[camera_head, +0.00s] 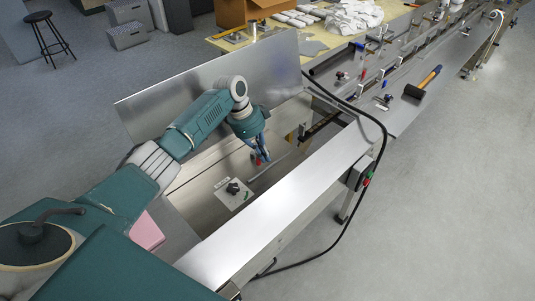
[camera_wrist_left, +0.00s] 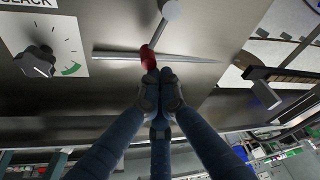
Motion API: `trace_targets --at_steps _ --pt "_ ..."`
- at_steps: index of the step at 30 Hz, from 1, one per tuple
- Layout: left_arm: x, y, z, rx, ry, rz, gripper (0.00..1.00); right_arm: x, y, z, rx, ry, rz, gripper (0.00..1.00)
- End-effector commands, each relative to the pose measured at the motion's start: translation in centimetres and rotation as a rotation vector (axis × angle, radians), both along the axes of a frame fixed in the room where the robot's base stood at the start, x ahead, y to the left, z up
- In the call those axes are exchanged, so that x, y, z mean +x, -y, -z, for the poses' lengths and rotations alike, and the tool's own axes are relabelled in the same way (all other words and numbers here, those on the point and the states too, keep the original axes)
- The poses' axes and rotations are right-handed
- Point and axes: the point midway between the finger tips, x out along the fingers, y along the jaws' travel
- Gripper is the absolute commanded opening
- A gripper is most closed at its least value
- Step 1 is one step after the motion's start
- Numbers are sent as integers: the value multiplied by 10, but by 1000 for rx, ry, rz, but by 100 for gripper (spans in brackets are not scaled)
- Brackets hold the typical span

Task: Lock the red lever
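The red lever has a grey metal arm running down from a round pivot to a red tip (camera_wrist_left: 148,57) in the left wrist view. The red tip lies across a long thin slot in the steel panel. It also shows as a small red spot in the head view (camera_head: 258,161). My left gripper (camera_wrist_left: 158,76) has its blue fingers brought together, with the fingertips right at the lower end of the red tip. The fingers look closed, and I cannot see any part of the lever between them. In the head view the left gripper (camera_head: 263,155) reaches down into the machine's open bay. My right gripper is not in view.
A black knob (camera_wrist_left: 38,61) on a white dial plate is left of the slot. A raised metal cover (camera_head: 215,85) stands behind my left arm. A steel ledge (camera_head: 285,210) borders the bay in front.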

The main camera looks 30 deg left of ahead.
Motion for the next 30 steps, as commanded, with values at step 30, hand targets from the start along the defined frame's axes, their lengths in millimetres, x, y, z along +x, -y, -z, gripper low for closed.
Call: trace_targets --at_steps 30 --pt "-17 -22 2 1 3 -8 0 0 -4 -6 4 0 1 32"
